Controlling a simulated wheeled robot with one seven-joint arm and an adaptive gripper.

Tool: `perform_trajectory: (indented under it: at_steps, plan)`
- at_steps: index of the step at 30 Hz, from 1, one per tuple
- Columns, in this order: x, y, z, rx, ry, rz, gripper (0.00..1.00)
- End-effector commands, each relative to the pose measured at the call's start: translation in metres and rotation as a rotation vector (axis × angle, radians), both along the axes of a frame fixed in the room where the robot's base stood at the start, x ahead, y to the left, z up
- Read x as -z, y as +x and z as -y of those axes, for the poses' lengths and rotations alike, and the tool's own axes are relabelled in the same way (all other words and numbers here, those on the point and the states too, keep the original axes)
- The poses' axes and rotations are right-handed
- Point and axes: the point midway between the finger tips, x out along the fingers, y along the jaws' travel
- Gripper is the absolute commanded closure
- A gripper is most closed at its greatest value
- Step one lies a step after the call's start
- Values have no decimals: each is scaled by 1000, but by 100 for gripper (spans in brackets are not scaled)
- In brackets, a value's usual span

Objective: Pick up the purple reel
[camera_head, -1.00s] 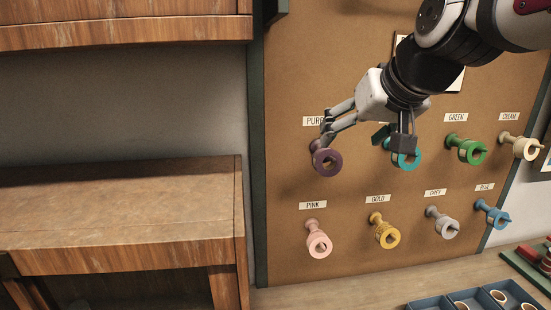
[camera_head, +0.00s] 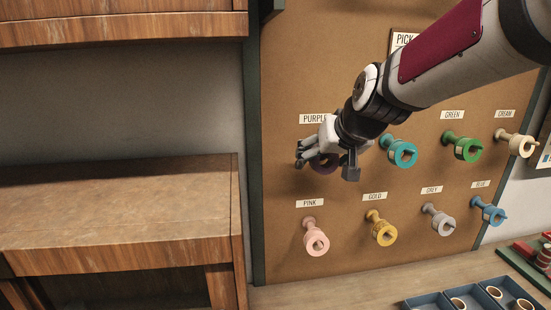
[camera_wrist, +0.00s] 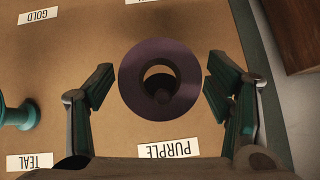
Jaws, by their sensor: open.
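The purple reel (camera_wrist: 133,82) hangs on its peg on the brown board, above the PURPLE label in the wrist view, which looks upside down. My gripper (camera_wrist: 159,88) is open, with one finger on each side of the reel. A small gap shows between each finger and the rim. In the head view my gripper (camera_head: 306,157) is at the board below the PURPLE label and covers part of the purple reel (camera_head: 326,165).
Teal (camera_head: 402,152), green (camera_head: 467,148) and cream (camera_head: 521,144) reels hang to the right. Pink (camera_head: 315,242), gold (camera_head: 384,232), grey (camera_head: 443,222) and blue (camera_head: 493,215) reels hang below. A wooden cabinet (camera_head: 120,205) stands left. A blue tray (camera_head: 430,302) is at lower right.

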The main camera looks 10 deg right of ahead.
Motion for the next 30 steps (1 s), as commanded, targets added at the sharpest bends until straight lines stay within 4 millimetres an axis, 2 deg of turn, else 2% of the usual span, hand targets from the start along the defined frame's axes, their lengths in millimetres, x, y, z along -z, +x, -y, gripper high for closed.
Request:
perform_trajectory:
  at_steps: [6, 12, 13, 30]
  plan:
    - [0, 0, 0, 0, 0, 1, 27]
    - [0, 0, 0, 0, 0, 1, 72]
    - [0, 0, 0, 0, 0, 1, 76]
    - [-4, 0, 0, 0, 0, 1, 76]
